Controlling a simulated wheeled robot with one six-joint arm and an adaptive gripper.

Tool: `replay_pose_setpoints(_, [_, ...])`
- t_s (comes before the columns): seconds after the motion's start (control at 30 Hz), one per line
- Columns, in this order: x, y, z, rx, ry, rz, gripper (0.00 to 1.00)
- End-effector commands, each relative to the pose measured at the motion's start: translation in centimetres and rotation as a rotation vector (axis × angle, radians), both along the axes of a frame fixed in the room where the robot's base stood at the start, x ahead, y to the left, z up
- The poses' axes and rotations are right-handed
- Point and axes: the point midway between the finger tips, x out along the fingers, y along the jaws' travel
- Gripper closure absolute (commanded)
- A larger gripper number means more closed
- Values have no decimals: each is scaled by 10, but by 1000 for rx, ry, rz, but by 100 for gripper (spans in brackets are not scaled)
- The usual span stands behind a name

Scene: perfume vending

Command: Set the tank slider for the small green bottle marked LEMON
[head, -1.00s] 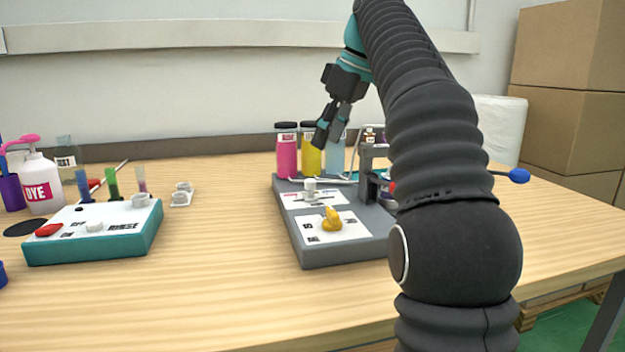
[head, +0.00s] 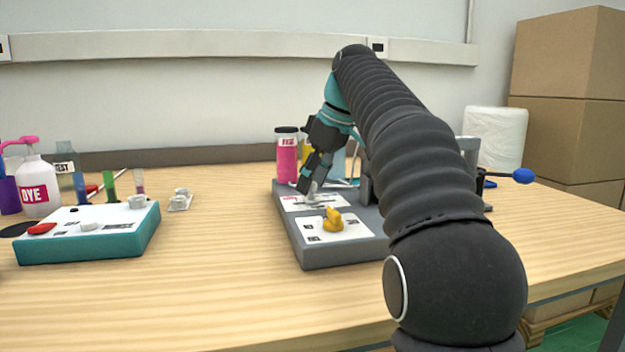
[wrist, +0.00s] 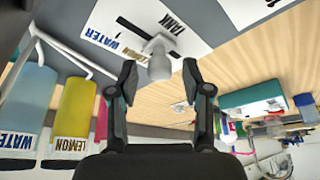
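The tank slider's pale knob (wrist: 160,62) stands on a white plate (wrist: 185,30) marked TANK, WATER and LEMON, beside a dark slot. In the head view this plate (head: 292,203) lies on the grey machine (head: 310,254), its knob partly hidden by my gripper. My gripper (wrist: 159,78) is open, with one finger on each side of the knob; I cannot tell if they touch it. It also shows in the head view (head: 308,187), lowered to the plate. A yellow cylinder marked LEMON (wrist: 73,110) and a blue one marked WATER (wrist: 28,105) show in the wrist view. No small green bottle marked LEMON is identifiable.
A yellow knob (head: 333,220) sits on the machine's front plate. A pink cylinder (head: 287,158) stands behind. A teal box (head: 90,240) with buttons and a white DYE bottle (head: 38,190) are at left.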

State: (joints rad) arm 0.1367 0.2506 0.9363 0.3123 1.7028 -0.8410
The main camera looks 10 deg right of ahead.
Motion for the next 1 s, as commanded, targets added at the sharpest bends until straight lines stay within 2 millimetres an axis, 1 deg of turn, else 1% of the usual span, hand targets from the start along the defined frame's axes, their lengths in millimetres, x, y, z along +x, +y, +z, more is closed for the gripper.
replay_pose_setpoints(0.03, [0,0,0,0,0,0,65])
replay_pose_setpoints(0.07, [0,0,0,0,0,0,73])
replay_pose_setpoints(0.1, [0,0,0,0,0,0,83])
replay_pose_setpoints(0.17, [0,0,0,0,0,0,98])
replay_pose_setpoints(0.2, [0,0,0,0,0,0,100])
replay_pose_setpoints(0.4, [0,0,1,1,1,0,100])
replay_pose_setpoints(0.57, [0,-6,4,0,1,0,100])
replay_pose_setpoints(0.87, [0,-8,0,0,0,1,100])
replay_pose_setpoints(0.9, [0,-8,0,0,0,1,65])
replay_pose_setpoints(0.97, [0,-8,0,0,0,1,50])
replay_pose_setpoints(1.0, [0,-8,0,0,0,1,50])
